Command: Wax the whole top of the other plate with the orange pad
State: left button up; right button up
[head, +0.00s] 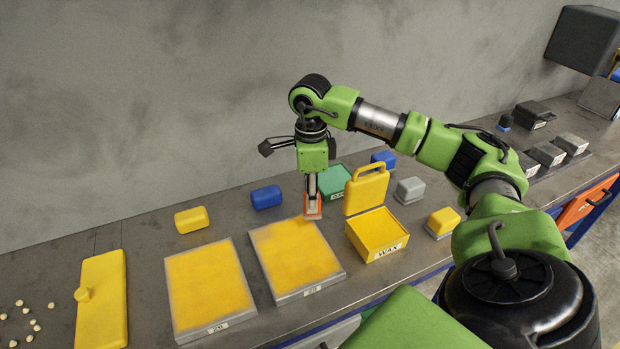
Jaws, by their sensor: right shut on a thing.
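Two flat grey plates lie side by side on the bench. The left plate (207,288) has a yellow top with a thin grey rim, and a small label on its front edge. The right plate (297,262) is also yellow on top, with slightly uneven colour and a grey rim. My right gripper (312,195) points down and is shut on the orange pad (313,208). The pad is at the far right corner of the right plate; I cannot tell whether it touches. My left gripper is out of view.
An open yellow box labelled WAX (378,234) stands close right of the right plate, lid raised. A green box (335,182), a blue block (266,197) and a yellow block (191,219) stand behind. A yellow panel with a knob (103,305) lies at left.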

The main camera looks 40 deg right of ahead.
jog(key=shift+r, duration=0.65)
jog(key=shift+d+r+p, duration=0.25)
jog(key=shift+r+p, duration=0.45)
jog(key=shift+p, duration=0.05)
jog(key=shift+a+r+p, duration=0.1)
jog(key=shift+r+p, duration=0.25)
jog(key=shift+r, duration=0.3)
jog(key=shift+f, duration=0.1)
